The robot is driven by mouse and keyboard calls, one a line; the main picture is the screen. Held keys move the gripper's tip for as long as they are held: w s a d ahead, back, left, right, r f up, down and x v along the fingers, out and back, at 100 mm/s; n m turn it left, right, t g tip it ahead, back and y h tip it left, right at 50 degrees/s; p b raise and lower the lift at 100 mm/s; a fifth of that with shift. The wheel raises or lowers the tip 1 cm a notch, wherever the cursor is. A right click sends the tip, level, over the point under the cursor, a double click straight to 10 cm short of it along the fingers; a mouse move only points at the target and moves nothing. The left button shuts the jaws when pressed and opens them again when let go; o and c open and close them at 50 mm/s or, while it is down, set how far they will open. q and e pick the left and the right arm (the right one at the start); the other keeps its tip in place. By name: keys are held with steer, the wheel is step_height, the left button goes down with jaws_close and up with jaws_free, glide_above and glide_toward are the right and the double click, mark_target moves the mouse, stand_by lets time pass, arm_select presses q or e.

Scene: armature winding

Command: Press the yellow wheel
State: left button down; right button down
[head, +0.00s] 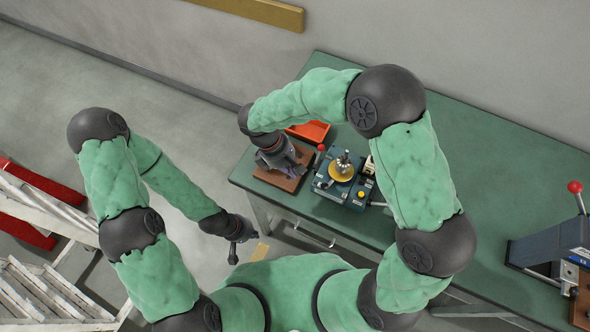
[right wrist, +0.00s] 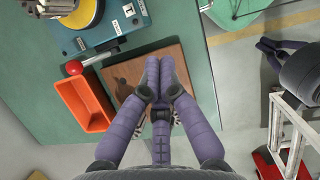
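The yellow wheel (head: 342,172) is a flat disc around a metal spindle on the blue winding machine (head: 325,184), on the green table. Part of the wheel (right wrist: 88,12) shows at the top left of the right wrist view. My right gripper (head: 290,165) is above the brown wooden board, left of the machine and apart from the wheel. In the right wrist view its fingers (right wrist: 161,75) come together with nothing seen between them. My left gripper (head: 234,250) hangs off the table's near left side, with its fingers too small to judge.
An orange tray (head: 312,131) lies behind the wooden board (head: 272,179). A red-knobbed lever (right wrist: 75,68) sticks out of the machine toward the tray. Another machine with a red knob (head: 575,187) stands at the right. The table (head: 480,170) between the machines is largely clear.

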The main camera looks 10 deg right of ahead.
steer(key=b+x, duration=0.1)
steer(key=x, duration=0.6)
steer(key=d, duration=0.1)
steer(key=s+d, duration=0.1)
steer(key=shift+d+f+b, duration=0.15)
steer(key=shift+d+b, duration=0.2)
steer(key=shift+s+d, duration=0.25)
steer(key=shift+d, duration=0.3)
steer(key=shift+s+d+n+t, duration=0.45)
steer(key=shift+s+n, duration=0.35)
steer(key=shift+n, duration=0.2)
steer(key=shift+s+d+n+t, duration=0.25)
steer(key=shift+s+d+n, duration=0.4)
steer(key=shift+n, duration=0.25)
steer(key=shift+s+d+n+t, duration=0.5)
steer(key=shift+s+d+n, duration=0.4)
steer(key=shift+n, duration=0.4)
steer(key=shift+d, duration=0.1)
